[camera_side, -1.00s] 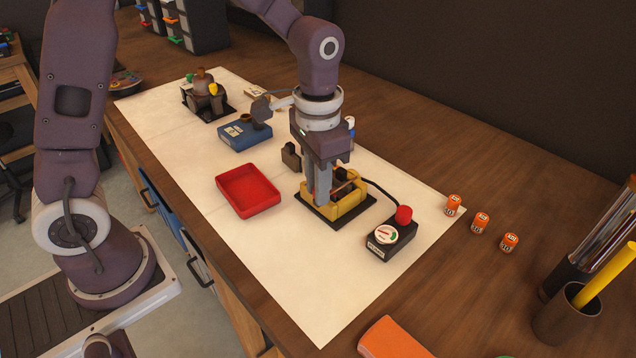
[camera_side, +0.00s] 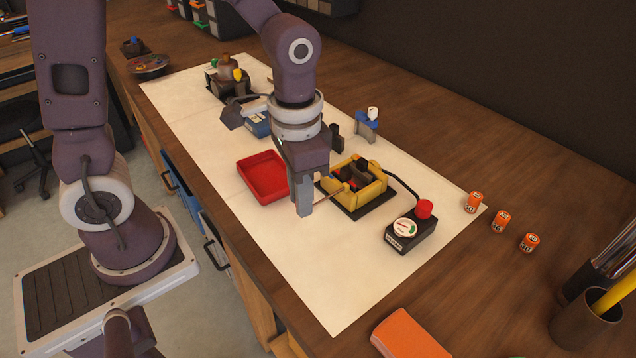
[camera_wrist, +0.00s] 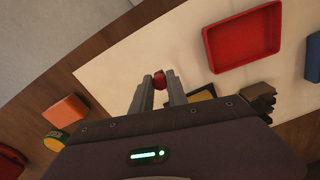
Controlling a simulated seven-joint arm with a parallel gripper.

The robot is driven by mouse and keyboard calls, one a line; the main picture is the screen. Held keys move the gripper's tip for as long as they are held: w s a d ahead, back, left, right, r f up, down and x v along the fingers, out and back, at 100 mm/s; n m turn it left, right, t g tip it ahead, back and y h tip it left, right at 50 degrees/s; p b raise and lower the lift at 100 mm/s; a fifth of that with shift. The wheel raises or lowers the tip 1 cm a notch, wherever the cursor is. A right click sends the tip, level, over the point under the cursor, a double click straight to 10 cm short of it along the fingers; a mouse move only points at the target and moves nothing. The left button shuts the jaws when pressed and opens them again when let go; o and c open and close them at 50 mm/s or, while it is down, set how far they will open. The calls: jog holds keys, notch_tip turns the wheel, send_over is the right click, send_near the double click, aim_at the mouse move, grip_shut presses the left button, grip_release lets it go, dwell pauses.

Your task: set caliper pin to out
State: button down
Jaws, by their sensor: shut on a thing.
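The yellow caliper (camera_side: 372,192) sits on a black base plate on the pale mat. My gripper (camera_side: 303,210) is low over the mat, beside the caliper's left side and apart from its body. In the wrist view my gripper (camera_wrist: 158,88) is shut on a small red round knob (camera_wrist: 159,80), which I take to be the caliper pin's end. A thin rod (camera_side: 326,196) shows between my fingers and the caliper in the side view. Whether its far end is still inside the caliper is hard to tell. Part of the caliper (camera_wrist: 204,93) shows behind my fingers.
An empty red tray (camera_side: 264,178) lies left of my gripper. A black box with a gauge and red button (camera_side: 410,232) stands right of the caliper, joined by a cable. Several orange cylinders stand farther right. The mat in front is clear.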

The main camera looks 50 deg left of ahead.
jog(key=shift+s, duration=0.2)
jog(key=c, duration=1.3)
grip_release()
notch_tip(320, 180, up, 7)
jog(key=shift+r, duration=0.1)
jog(key=s+a+r+n+t, duration=0.1)
jog(key=s+a+r+t, duration=0.1)
jog(key=s, duration=0.3)
jog(key=s+a+r+n+t, duration=0.2)
jog(key=s+r+t, duration=0.1)
jog(key=s+r, duration=0.1)
jog(key=shift+s+a+t, duration=0.3)
jog(key=shift+s+a, duration=0.05)
jog(key=shift+s, duration=0.25)
